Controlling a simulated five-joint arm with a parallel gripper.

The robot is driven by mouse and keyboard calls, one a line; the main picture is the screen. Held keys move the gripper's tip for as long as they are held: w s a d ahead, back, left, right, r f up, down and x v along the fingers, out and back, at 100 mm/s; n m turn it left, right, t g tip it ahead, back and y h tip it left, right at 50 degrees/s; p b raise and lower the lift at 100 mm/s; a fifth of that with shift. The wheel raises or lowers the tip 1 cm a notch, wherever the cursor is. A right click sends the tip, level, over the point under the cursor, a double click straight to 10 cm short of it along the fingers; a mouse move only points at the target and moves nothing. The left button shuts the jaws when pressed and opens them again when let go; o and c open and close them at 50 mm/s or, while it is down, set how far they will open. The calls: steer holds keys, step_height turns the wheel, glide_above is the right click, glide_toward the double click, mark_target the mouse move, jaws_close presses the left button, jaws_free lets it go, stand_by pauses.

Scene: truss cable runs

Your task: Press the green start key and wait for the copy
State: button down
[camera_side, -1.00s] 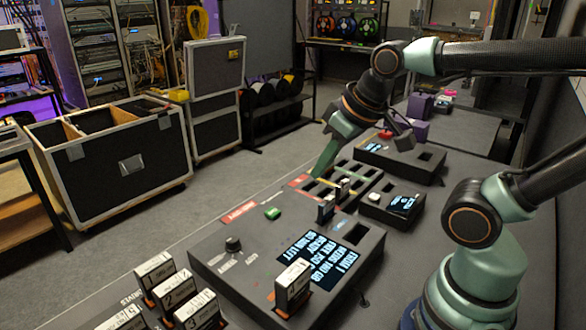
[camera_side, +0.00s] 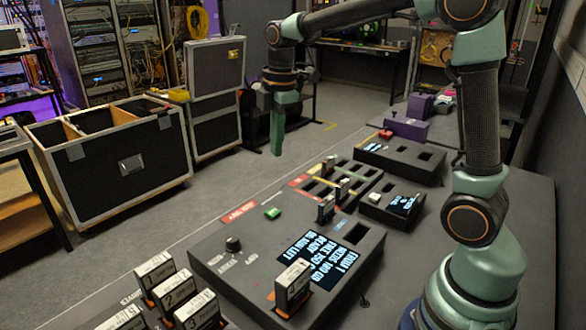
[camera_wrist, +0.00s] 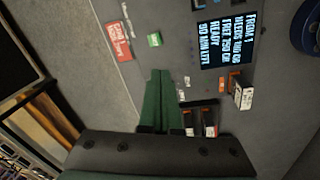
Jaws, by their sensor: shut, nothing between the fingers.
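The green start key (camera_side: 272,213) is a small block on the back left part of the dark copier console (camera_side: 215,268). It also shows in the wrist view (camera_wrist: 154,39). My gripper (camera_side: 277,152) hangs pointing down in the air, above and behind the key, clear of the console. Its green fingers (camera_wrist: 160,74) are together and empty in the wrist view. The screen (camera_side: 312,255) has several blue-white text lines; one reads READY. A cartridge marked 4 (camera_side: 292,284) stands in the console's front slot, also in the wrist view (camera_wrist: 243,92).
A black knob (camera_side: 233,243) is on the console. Numbered cartridges (camera_side: 175,285) stand at the front left. A slotted rack (camera_side: 340,183) holding some cartridges lies behind the console, with a small box (camera_side: 392,205) to its right. A red label (camera_side: 238,212) is near the key.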

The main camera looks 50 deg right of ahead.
mark_target(272, 211)
steer(key=w+f+n, duration=0.1)
steer(key=w+d+f+n+g, duration=0.1)
steer(key=w+f+n, duration=0.1)
steer(key=shift+w+d+n, duration=0.1)
steer(key=shift+n, duration=0.2)
steer(key=shift+f, duration=0.1)
step_height(272, 211, down, 14)
steer(key=shift+r, duration=0.1)
stand_by(0.6)
